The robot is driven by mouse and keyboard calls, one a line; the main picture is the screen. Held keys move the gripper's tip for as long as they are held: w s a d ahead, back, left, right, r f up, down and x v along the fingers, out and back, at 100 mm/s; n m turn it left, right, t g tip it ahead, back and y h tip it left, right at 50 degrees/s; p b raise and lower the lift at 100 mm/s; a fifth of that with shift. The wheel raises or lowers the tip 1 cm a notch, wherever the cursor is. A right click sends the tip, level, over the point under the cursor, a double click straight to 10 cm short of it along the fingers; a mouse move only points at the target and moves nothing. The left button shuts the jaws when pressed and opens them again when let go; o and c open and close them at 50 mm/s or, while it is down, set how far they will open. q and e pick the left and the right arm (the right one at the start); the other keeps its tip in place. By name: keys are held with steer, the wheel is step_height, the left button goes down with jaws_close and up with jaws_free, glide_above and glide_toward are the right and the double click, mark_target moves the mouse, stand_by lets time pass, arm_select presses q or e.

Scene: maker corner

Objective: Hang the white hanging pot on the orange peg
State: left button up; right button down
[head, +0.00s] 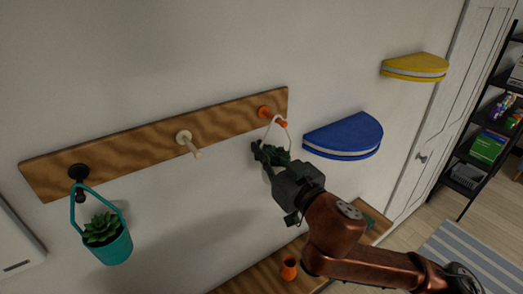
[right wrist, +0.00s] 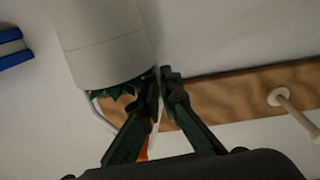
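The white hanging pot (right wrist: 103,42) fills the upper left of the right wrist view, with dark green leaves at its rim. In the head view its white handle (head: 288,134) loops up at the orange peg (head: 265,112), and the peg's tip shows inside the loop. I cannot tell whether the handle rests on the peg. My right gripper (head: 277,168) hides most of the pot there. In the right wrist view its fingers (right wrist: 162,82) are close together at the pot's rim, with part of the handle between them. My left gripper is not in view.
The wooden rail (head: 140,141) also bears a cream peg (head: 186,141) and a black peg (head: 79,172). A teal pot (head: 113,246) hangs from the black peg. A blue shelf (head: 343,135) and a yellow shelf (head: 415,66) stick out at right. An orange cup (head: 289,269) stands below.

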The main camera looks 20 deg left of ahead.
steer(key=shift+f, duration=0.15)
steer(key=c, duration=2.1)
jaws_free()
